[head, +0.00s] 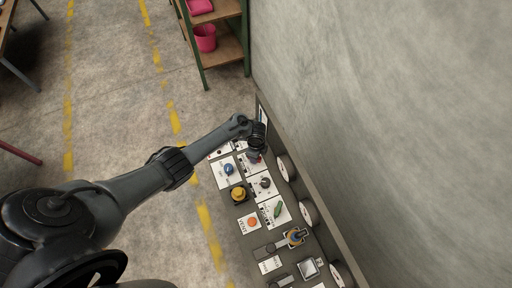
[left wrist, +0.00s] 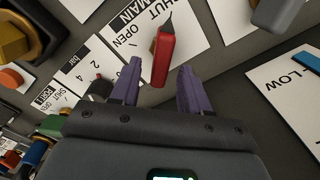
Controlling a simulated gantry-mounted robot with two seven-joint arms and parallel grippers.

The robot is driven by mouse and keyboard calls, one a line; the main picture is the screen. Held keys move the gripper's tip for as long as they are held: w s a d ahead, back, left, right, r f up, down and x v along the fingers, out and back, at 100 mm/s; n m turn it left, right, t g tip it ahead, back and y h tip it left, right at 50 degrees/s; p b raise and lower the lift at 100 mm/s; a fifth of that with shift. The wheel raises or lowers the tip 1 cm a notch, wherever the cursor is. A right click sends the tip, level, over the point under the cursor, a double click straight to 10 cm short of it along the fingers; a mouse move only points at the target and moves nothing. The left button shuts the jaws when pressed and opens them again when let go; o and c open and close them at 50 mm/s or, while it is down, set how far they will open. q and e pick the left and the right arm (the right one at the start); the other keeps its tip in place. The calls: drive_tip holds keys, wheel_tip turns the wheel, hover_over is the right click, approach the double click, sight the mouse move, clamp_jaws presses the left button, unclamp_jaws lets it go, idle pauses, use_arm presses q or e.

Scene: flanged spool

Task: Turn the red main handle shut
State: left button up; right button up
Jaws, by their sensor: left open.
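The red main handle (left wrist: 163,58) shows in the left wrist view, on a white plate (left wrist: 196,36) lettered MAIN, SHUT and OPEN. It is a red bar with a dark pointed tip. The tip points to the top of the picture, to the right of the lettering. My left gripper (left wrist: 160,68) is open, with its two purple fingers on either side of the handle's near end in the picture. I cannot tell whether they touch it. In the head view the left gripper (head: 257,147) is over the panel's far end and largely hides the handle. My right gripper is not in view.
A grey wall (head: 400,100) rises right of the panel. A shelf (head: 222,50) stands beyond. Floor left of the panel is clear.

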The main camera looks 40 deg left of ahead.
use_arm(q)
wheel_tip(320, 180, up, 8)
drive_tip(key=p, duration=0.2)
drive_tip(key=shift+r, duration=0.15)
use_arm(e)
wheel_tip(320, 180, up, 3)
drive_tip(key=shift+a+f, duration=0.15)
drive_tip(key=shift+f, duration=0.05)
